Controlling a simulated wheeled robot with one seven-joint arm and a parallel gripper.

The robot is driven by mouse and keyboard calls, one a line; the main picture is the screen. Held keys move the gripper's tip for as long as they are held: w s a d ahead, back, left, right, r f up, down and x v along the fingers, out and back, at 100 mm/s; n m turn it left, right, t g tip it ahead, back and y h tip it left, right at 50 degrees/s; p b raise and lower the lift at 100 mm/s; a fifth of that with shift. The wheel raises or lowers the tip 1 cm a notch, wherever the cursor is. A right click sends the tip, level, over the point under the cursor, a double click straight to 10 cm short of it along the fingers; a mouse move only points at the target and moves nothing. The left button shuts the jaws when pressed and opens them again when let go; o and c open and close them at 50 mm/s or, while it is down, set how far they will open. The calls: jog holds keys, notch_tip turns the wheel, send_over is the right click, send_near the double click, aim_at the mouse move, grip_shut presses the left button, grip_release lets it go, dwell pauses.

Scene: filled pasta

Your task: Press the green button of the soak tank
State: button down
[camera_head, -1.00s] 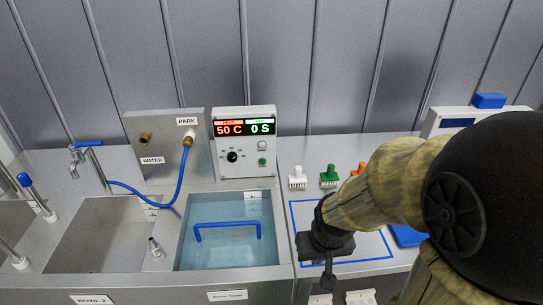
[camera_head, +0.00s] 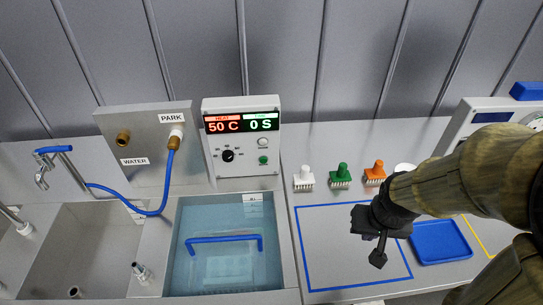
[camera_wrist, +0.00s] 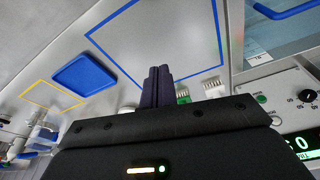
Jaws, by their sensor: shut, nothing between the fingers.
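The soak tank (camera_head: 180,240) holds clear water and a blue-handled basket (camera_head: 225,239). Its white control box (camera_head: 212,165) stands behind it, reading 50 C and 0 S. The green button (camera_head: 263,160) is at the box's lower right, below a pale button (camera_head: 263,142) and right of a black knob (camera_head: 228,155). My gripper (camera_head: 378,257) points down over the blue-outlined area, well right of the tank and apart from the button. In the wrist view its dark fingers (camera_wrist: 157,86) are together and empty. Part of the control box (camera_wrist: 296,120) shows there at right.
White (camera_head: 304,178), green (camera_head: 341,175) and orange (camera_head: 375,173) brushes stand behind the outlined area. A blue tray (camera_head: 440,242) lies right of my gripper. A blue hose (camera_head: 125,196) hangs left of the tank. The counter before the control box is partly taken by the tank.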

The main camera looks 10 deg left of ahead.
jog(key=w+a+f+n+t, duration=0.1)
jog(key=w+a+f+t, duration=0.2)
jog(key=w, duration=0.8)
jog(key=n+t+y+p, duration=0.2)
jog(key=n+t+y, duration=0.1)
jog(key=y, duration=0.6)
send_near(264, 161)
jog(key=s+d+f, duration=0.3)
jog(key=d, duration=0.2)
jog(key=s+a+f+y, duration=0.1)
jog(key=s+a+y, duration=0.2)
jog(key=a+y, duration=0.2)
jog(key=shift+s+a+f+n, duration=0.2)
jog(key=shift+a+f+n, duration=0.1)
jog(key=shift+a, duration=0.75)
jog(key=shift+w, duration=0.1)
jog(key=shift+w+a+b, duration=0.1)
jog(key=shift+w+a, duration=0.25)
jog(key=shift+w, duration=1.1)
jog(key=shift+w+a+b, duration=0.15)
jog(key=shift+w+a, duration=0.25)
jog(key=shift+w, duration=1)
jog(key=shift+w+a+b, duration=0.1)
jog(key=shift+w+a, duration=0.25)
jog(key=shift+w, duration=1.1)
jog(key=shift+a, duration=0.1)
